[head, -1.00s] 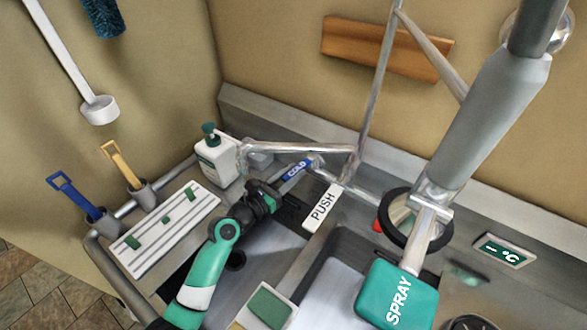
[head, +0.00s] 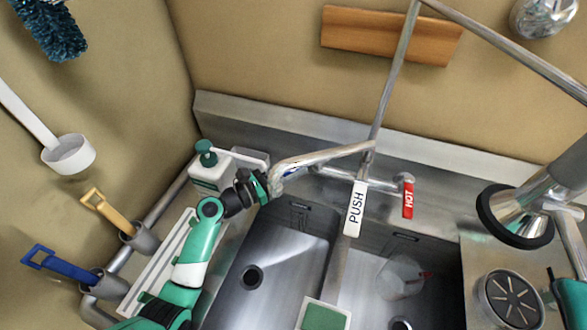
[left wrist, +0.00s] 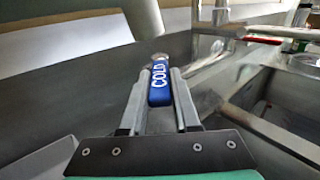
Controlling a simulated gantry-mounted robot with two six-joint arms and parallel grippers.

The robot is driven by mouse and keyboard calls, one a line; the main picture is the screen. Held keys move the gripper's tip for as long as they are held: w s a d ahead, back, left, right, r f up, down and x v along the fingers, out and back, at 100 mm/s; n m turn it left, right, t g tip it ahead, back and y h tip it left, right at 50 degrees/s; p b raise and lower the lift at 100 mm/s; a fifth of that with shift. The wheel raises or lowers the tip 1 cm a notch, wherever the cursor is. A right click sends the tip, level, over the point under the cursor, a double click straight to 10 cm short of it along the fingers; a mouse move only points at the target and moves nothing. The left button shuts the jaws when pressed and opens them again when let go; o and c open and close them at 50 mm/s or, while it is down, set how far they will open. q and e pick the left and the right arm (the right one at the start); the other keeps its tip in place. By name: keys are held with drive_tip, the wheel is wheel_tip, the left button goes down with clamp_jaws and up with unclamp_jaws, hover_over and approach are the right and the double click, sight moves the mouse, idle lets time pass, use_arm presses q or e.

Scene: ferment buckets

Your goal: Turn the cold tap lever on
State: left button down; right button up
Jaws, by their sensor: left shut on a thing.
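The blue cold tap lever, marked COLD, shows in the left wrist view (left wrist: 159,83) between my left gripper's two fingers (left wrist: 160,84), which are shut on it. In the head view my left gripper (head: 266,187) reaches in from the left to the tap, at the left end of the chrome spout (head: 320,157). The spout and gripper hide most of the lever there. The red hot lever (head: 408,199) hangs down to the right of the PUSH plate (head: 355,208). My right gripper is not in view.
Two sink basins lie in front: the left (head: 275,260) looks empty, the right holds a clear vessel (head: 402,276). A soap bottle (head: 210,170) stands behind my left arm.

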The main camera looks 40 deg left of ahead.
use_arm(q)
drive_tip(key=c, duration=0.6)
unclamp_jaws()
drive_tip(key=shift+c, duration=0.2)
drive_tip(key=v, duration=0.7)
drive_tip(key=shift+s, duration=0.25)
